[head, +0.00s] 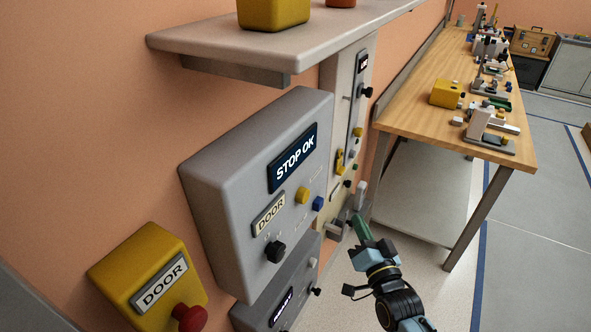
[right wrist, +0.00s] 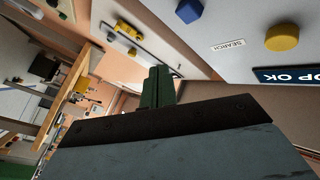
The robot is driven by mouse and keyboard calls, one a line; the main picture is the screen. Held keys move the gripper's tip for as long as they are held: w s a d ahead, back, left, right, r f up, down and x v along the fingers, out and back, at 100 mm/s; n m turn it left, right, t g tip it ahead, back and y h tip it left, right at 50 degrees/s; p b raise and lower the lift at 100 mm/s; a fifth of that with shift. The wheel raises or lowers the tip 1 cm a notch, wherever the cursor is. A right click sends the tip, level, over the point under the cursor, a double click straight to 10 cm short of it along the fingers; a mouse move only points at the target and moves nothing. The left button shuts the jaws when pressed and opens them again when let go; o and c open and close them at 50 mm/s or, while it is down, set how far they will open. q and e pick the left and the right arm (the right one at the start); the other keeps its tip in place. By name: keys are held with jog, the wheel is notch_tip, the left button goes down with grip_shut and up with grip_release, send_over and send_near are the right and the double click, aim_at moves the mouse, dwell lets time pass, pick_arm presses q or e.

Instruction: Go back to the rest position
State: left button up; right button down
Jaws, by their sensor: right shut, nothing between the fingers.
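My right gripper (head: 361,228) shows low in the head view, to the right of the grey control box, with its green fingers pointing up and away. The fingers are shut together with nothing between them, and they also show in the right wrist view (right wrist: 157,88). The grey control box (head: 225,160) on the wall has a "STOP OK" display (head: 293,158), a yellow button (head: 302,195), a blue button (head: 318,203) and a black knob (head: 276,251). The gripper is apart from the box. My left gripper is not in view.
A yellow "DOOR" box (head: 135,256) with a red button (head: 190,318) is at the lower left. A shelf (head: 215,38) juts out above the control box. A wooden workbench (head: 415,105) with several devices stands at the right. The floor right of the bench is open.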

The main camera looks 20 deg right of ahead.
jog(key=s+a+f+n+g+y+b, duration=0.1)
jog(key=s+a+f+n+g, duration=0.2)
jog(key=f, duration=0.8)
jog(key=s+f+n+g+b, duration=0.1)
jog(key=s+f+g, duration=0.3)
jog(key=f, duration=0.6)
jog(key=s+a+f+n+g+y, duration=0.15)
jog(key=s+f, duration=0.35)
jog(key=f, duration=0.6)
jog(key=s+f+n+g, duration=0.1)
jog(key=s+f+g, duration=0.2)
jog(key=s, duration=0.6)
jog(key=s+f+n+g+b, duration=0.1)
jog(key=s+f+n+g, duration=0.1)
jog(key=s+f, duration=0.6)
jog(key=s+f+n+g+b, duration=0.1)
jog(key=s+f+g, duration=0.4)
jog(key=s, duration=0.7)
jog(key=shift+s+a+f+n+h, duration=0.2)
jog(key=shift+a+f+n+h, duration=0.2)
jog(key=shift+n, duration=0.35)
jog(key=c, duration=2.1)
grip_release()
